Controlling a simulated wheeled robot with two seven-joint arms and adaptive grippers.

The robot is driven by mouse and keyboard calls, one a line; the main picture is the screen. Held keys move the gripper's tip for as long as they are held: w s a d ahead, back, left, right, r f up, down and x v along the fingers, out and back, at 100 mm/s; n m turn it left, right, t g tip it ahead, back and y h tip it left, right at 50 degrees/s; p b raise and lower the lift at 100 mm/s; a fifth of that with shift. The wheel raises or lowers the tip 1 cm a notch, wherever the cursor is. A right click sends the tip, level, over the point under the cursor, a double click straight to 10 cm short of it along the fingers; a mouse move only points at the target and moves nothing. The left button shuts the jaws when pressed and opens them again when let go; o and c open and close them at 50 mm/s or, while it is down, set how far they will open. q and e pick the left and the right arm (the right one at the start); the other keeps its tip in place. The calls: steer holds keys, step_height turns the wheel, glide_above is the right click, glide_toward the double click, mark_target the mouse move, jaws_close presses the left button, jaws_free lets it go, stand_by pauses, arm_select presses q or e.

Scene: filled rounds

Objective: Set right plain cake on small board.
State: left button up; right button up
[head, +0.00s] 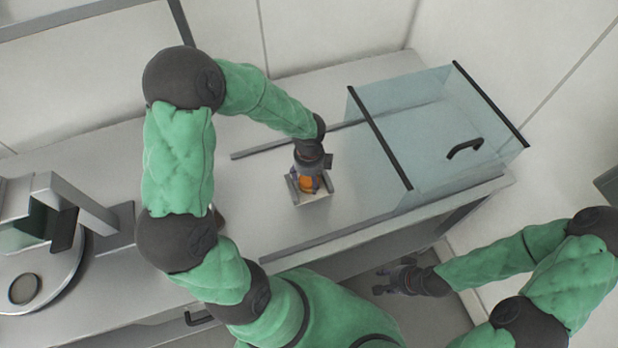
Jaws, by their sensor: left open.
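A small orange-brown cake (307,184) shows between the fingers of my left gripper (308,186). It is on or just above a small pale square board (316,201) on the counter; contact is hard to tell. My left gripper points down over the board, its jaws open around the cake. The gripper hides part of the cake and the back of the board. My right gripper (388,281) is empty and looks open, low in front of the counter and away from the board.
A glass case (430,130) with black edges and a dark handle stands right of the board. A scale-like machine with a round plate (62,290) is at left. A dark brown thing (219,219) is mostly hidden by my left arm. Bare counter surrounds the board.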

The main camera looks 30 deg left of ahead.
mark_target(309, 178)
arm_select(q)
step_height(309, 178, up, 11)
steer(key=p, duration=0.2)
stand_by(0.4)
